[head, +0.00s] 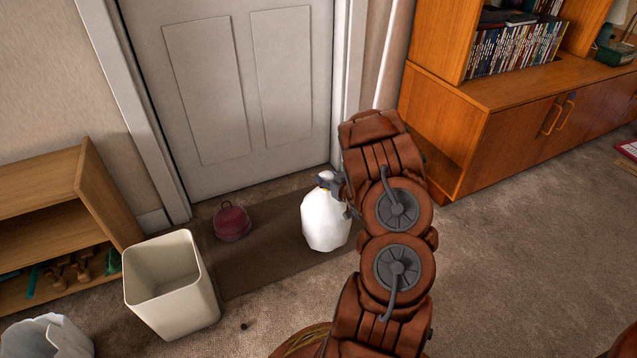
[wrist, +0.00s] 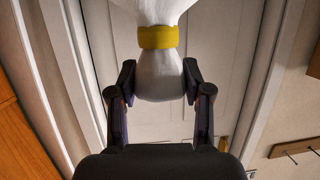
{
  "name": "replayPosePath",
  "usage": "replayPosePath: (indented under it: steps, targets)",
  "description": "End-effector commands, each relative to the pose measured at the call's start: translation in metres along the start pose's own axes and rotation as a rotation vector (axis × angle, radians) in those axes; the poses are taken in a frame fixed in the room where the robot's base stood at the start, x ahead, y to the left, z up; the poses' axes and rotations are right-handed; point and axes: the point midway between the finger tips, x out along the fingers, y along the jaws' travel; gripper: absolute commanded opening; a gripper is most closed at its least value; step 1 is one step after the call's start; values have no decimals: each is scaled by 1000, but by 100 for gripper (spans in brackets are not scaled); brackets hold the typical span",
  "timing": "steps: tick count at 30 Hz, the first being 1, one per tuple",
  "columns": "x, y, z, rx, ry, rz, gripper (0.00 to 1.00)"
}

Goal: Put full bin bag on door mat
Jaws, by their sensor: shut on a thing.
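The full bin bag (head: 325,222) is white and bulging, with a yellow tie (wrist: 158,37) around its neck. It hangs upright below my gripper (head: 330,186), in front of the door. In the wrist view my gripper (wrist: 159,82) is shut on the gathered white top of the bag, beside the yellow tie. The door mat (head: 262,262) is a dark brown rectangle on the carpet along the door. The bag is over the right part of the mat in the head view; I cannot tell whether its bottom touches it. My arm hides the mat's right end.
A dark red round object (head: 231,222) sits on the mat's left part. An empty cream bin (head: 172,285) stands at the mat's front left. A wooden shoe rack (head: 60,190) is at left, a wooden cabinet (head: 500,125) at right. A small dark bit (head: 243,326) lies on the carpet.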

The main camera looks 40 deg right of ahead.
Motion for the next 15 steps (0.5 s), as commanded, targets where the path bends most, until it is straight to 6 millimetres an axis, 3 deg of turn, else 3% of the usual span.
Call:
replayPosePath:
  steps: [6,15]
  targets:
    - [35,2,-8,-3,6,-2,0]
    - [47,3,-10,0,0,0,0]
